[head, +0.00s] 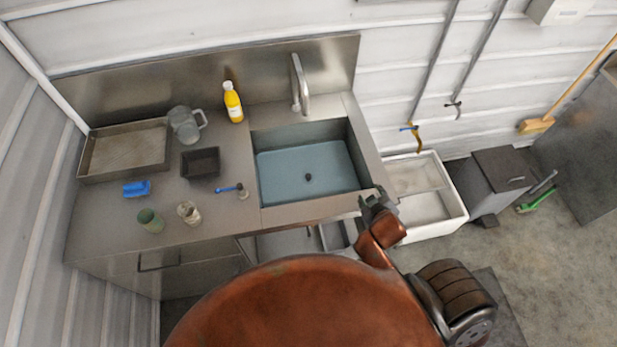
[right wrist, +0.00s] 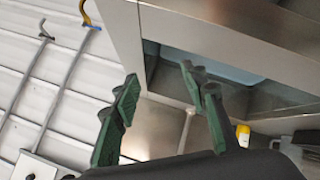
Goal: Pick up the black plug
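A small dark round spot (head: 308,177) shows on the floor of the blue-grey sink basin (head: 275,185); I cannot tell whether it is the black plug or the drain hole. A small blue item with a dark, rounded end (head: 240,188) lies on the counter left of the sink; it is too small to identify surely. My right gripper (head: 374,203) is near the sink's front right corner, apart from both. In the right wrist view its green fingers (right wrist: 160,78) are spread with nothing between them. My left gripper is not in view.
A tap (head: 301,85) rises behind the sink, with a yellow bottle (head: 232,102) beside it. A jug (head: 185,124), metal tray (head: 126,150), black box (head: 200,162), blue sponge-like block (head: 137,188) and two cups stand on the left counter. A white trough (head: 431,200) stands at right.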

